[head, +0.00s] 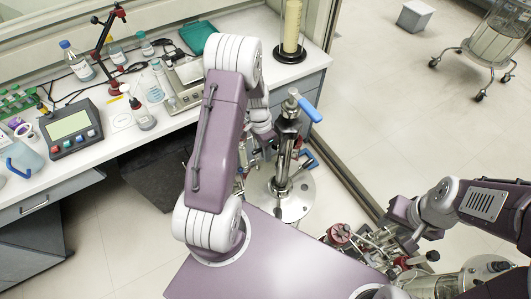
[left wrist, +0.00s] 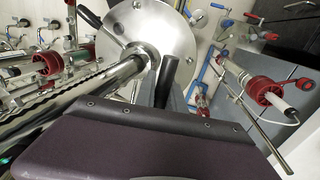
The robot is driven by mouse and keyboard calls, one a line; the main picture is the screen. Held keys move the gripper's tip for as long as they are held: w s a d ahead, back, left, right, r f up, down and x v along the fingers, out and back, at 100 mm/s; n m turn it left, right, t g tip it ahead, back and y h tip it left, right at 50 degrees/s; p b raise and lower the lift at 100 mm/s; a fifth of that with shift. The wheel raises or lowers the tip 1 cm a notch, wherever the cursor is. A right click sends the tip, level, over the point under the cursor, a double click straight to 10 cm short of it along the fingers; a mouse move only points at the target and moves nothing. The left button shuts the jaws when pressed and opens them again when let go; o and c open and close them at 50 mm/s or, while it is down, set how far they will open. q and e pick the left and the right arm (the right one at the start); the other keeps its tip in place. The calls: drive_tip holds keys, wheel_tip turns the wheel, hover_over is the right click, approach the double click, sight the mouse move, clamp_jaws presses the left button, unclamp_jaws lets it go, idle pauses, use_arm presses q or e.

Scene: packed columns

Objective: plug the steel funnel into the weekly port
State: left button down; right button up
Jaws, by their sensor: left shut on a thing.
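My left gripper (head: 262,138) is beside the upper part of an upright steel column (head: 284,160) with a blue handle on top. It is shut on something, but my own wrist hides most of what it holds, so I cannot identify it. In the left wrist view, my purple housing fills the bottom, and the steel column (left wrist: 85,98) runs to its round base plate (left wrist: 180,35). I cannot make out the steel funnel or the weekly port with certainty. My right gripper (head: 402,238) is low at the right, among metal fittings, its fingers unclear.
A lab bench (head: 165,125) at the left holds bottles, a grey meter (head: 72,130) and a balance (head: 188,85). Red-and-steel fittings (head: 342,236) crowd the lower right. A wheeled stand (head: 497,40) is far right.

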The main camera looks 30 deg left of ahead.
use_arm(q)
wheel_tip(320, 180, down, 5)
drive_tip(key=b, duration=0.4)
drive_tip(key=shift+d, duration=0.1)
drive_tip(key=shift+s, duration=0.2)
drive_tip(key=shift+w, duration=0.1)
idle(1.0)
drive_tip(key=shift+f+b, duration=1.6)
drive_tip(key=shift+f, duration=0.1)
drive_tip(key=c, duration=1.3)
unclamp_jaws()
drive_tip(key=shift+c, duration=0.2)
